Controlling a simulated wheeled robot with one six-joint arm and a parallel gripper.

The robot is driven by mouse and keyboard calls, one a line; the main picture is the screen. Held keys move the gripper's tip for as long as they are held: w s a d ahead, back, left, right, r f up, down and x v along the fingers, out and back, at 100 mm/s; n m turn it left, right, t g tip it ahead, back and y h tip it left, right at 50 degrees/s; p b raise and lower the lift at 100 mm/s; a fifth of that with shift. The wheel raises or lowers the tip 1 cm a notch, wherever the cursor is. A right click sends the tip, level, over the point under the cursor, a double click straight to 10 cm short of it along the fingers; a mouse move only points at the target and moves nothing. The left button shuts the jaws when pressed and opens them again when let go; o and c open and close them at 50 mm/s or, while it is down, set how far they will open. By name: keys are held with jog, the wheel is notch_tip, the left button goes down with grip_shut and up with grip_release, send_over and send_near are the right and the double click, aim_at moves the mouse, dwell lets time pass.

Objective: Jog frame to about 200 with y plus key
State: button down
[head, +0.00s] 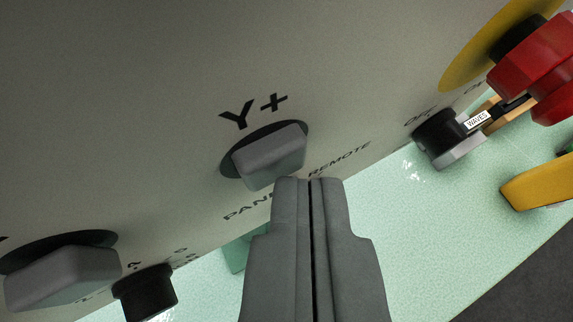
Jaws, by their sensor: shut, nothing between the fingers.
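The Y+ key (270,158) is a grey, square-edged button standing out from a dark round recess on the panel. The letters "Y+" are printed in black above it. My gripper (309,182) is shut and empty. Its fingertips are just below the key's lower right edge in the picture and overlap or nearly meet it. I cannot tell whether they touch it. The fingers hide part of the "PANEL / REMOTE" lettering below the key. The frame and any position readout are not in view.
The grey panel (130,120) fills the upper left. Another grey key (62,277) and a black knob (145,292) are at lower left. A black selector (440,133) and a red mushroom button (540,65) on yellow are at right. A pale green surface (420,230) lies below.

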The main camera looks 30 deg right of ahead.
jog(key=shift+s, duration=0.1)
dwell(0.5)
jog(key=shift+s, duration=0.85)
jog(key=shift+s, duration=0.1)
jog(key=s, duration=0.4)
jog(key=shift+s, duration=0.4)
dwell(1.1)
